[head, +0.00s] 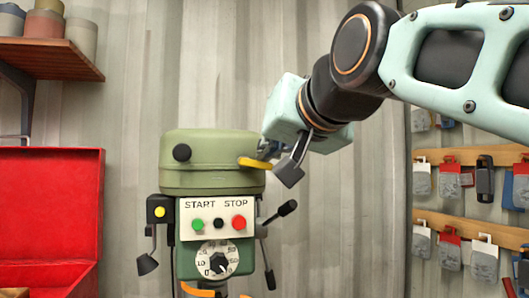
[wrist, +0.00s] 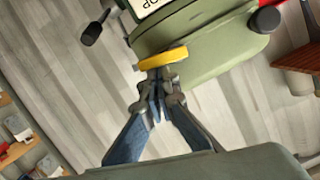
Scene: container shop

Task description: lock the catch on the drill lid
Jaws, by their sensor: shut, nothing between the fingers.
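The drill (head: 220,252) stands upright with its rounded green lid (head: 205,147) down on top. The yellow catch (head: 254,163) is on the lid's right front and lies nearly flat, sloping slightly down to the right. My gripper (head: 272,163) comes in from the upper right, its tips beside the catch's right end. In the wrist view the shut, empty fingers (wrist: 157,80) point at the yellow catch (wrist: 163,57), their tips at its edge. I cannot tell whether they touch it.
A black knob (head: 182,153) sits on the lid's left. The START/STOP panel (head: 218,218) is below the lid. A black-knobbed lever (head: 284,211) sticks out right. A red case (head: 50,205) stands left; tools hang on the right wall.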

